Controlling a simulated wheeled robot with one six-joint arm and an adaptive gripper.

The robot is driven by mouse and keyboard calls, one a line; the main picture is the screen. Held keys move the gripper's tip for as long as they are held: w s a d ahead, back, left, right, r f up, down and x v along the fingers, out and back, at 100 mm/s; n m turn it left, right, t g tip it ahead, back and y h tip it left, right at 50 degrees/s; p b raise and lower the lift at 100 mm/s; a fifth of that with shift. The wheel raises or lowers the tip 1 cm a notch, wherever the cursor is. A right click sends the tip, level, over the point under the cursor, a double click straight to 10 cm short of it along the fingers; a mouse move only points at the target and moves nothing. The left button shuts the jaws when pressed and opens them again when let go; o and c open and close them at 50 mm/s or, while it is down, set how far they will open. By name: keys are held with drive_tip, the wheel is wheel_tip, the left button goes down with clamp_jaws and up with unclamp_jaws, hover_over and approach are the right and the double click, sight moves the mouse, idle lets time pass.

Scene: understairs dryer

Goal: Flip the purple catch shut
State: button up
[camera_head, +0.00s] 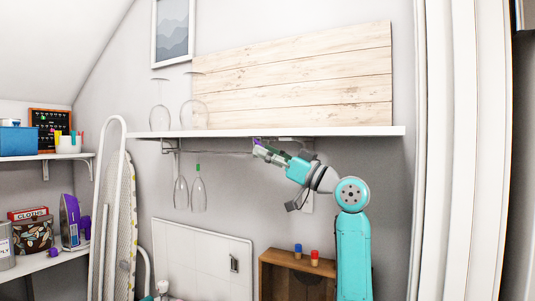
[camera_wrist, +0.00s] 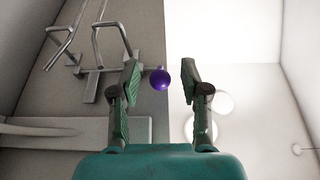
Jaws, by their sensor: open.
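The purple catch shows in the wrist view as a round purple knob (camera_wrist: 160,79), at the end of a thin grey bar. My gripper (camera_wrist: 160,75) is open, with one green finger on each side of the knob in that view. The knob looks nearer the left finger; I cannot tell whether they touch. In the head view my gripper (camera_head: 261,149) is raised just under the white shelf (camera_head: 350,131), by its brackets. The knob is hard to make out there, and how the catch sits is hidden.
Stemmed glasses (camera_head: 197,190) hang under the shelf left of my gripper. Other clear glasses (camera_head: 160,115) and a wooden board (camera_head: 295,75) stand on it. A wooden crate (camera_head: 275,258) and a white panel (camera_head: 205,260) are below. An ironing board (camera_head: 117,210) leans left.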

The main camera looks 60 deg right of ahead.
clamp_jaws()
